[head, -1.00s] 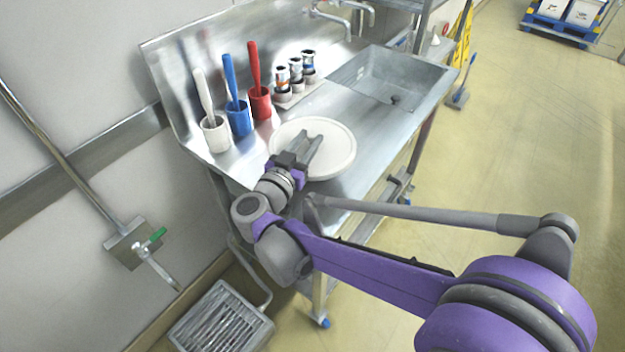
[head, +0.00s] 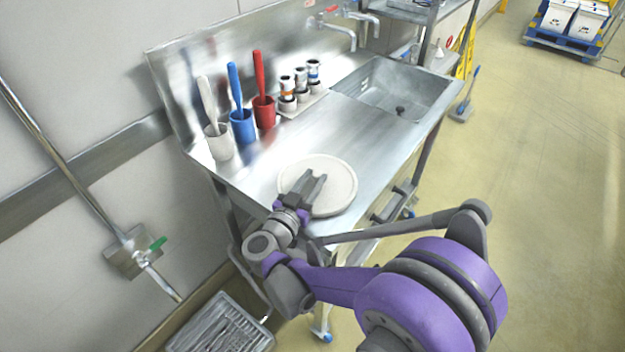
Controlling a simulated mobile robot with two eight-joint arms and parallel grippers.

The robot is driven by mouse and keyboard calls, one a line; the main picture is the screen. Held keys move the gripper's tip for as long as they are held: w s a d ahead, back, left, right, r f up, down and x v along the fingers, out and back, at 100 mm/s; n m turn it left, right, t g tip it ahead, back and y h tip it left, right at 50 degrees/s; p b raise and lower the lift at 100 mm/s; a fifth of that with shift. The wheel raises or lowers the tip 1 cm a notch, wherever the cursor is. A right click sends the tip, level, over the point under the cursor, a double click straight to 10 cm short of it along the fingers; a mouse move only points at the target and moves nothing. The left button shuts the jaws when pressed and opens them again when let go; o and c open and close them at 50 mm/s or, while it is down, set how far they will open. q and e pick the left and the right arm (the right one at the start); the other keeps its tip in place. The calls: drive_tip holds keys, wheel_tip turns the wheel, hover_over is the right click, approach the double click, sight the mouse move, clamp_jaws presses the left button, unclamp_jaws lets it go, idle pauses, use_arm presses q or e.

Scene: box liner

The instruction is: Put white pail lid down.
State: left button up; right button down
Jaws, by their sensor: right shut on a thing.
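The white pail lid (head: 335,182) is a round off-white disc in the head view, over the front part of the steel sink counter (head: 290,146). My right gripper (head: 316,178) is shut on the lid and covers part of its left side. The lid looks roughly level; I cannot tell whether it touches the counter. Its front edge reaches near the counter's front edge. My left gripper is not in view.
White (head: 219,140), blue (head: 242,126) and red (head: 264,112) cups with brushes stand at the counter's back left. Several small bottles (head: 301,82) stand on a tray. The sink basin (head: 385,92) is at right. Counter between cups and lid is clear.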

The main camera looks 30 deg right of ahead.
drive_tip(key=shift+f, duration=0.2)
drive_tip(key=c, duration=0.6)
unclamp_jaws()
drive_tip(key=shift+r, duration=0.1)
drive_tip(key=shift+o, duration=0.2)
drive_tip(key=shift+r, duration=0.1)
